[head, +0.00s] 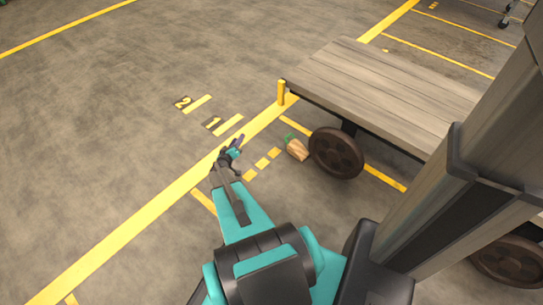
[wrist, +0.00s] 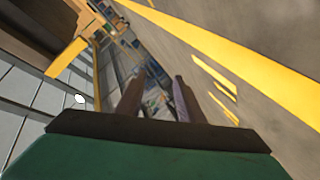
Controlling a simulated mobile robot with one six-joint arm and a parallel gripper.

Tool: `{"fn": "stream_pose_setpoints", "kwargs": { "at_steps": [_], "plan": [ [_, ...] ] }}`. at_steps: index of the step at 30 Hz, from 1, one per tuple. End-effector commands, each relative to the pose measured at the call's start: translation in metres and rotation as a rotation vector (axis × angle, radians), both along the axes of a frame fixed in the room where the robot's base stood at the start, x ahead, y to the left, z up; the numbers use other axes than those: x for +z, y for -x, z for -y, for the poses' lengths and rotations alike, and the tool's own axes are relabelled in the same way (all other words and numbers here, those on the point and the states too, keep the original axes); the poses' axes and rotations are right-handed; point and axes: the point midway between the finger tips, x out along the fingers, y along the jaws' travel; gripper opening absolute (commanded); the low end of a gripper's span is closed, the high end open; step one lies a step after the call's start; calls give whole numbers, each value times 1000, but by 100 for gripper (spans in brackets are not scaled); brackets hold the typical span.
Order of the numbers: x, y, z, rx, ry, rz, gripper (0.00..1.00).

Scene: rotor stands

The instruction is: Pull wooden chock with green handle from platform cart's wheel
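The wooden chock (head: 297,149) sits on the floor against the left side of the platform cart's front wheel (head: 337,153). Its green handle (head: 289,138) is at the upper left end. The platform cart (head: 385,85) has a grey plank deck. My gripper (head: 234,150) is left of the chock, apart from it, with floor markings between them. In the wrist view my gripper (wrist: 157,84) shows two fingers with a gap and nothing held between them. I cannot make out the chock in the wrist view.
A yellow post (head: 281,92) stands at the cart's near left corner. A second cart wheel (head: 508,260) is at lower right. Yellow lines and numbers mark the floor. The floor at the left is clear. The wrist view is tilted, with a distant cluttered background.

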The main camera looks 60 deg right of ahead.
Motion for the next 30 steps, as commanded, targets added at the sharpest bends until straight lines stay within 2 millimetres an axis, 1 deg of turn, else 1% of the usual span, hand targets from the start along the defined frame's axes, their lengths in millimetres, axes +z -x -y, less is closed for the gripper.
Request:
{"fn": "stream_pose_setpoints", "kwargs": {
  "at_steps": [1, 5, 6, 9, 12, 15, 18, 21, 30],
  "plan": [
    [-18, 14, 15, -50, 23, -15, 34],
    [-33, 53, 42, -179, 82, -66, 34],
    [-38, 66, 50, -220, 98, -82, 34],
    [-50, 97, 65, -318, 129, -125, 34],
    [-59, 123, 75, -402, 151, -165, 34],
    [-63, 143, 81, -465, 165, -196, 34],
    [-66, 154, 84, -502, 171, -216, 34],
    [-65, 158, 85, -516, 173, -223, 34],
    [-64, 159, 85, -516, 173, -223, 34]
  ]
}}
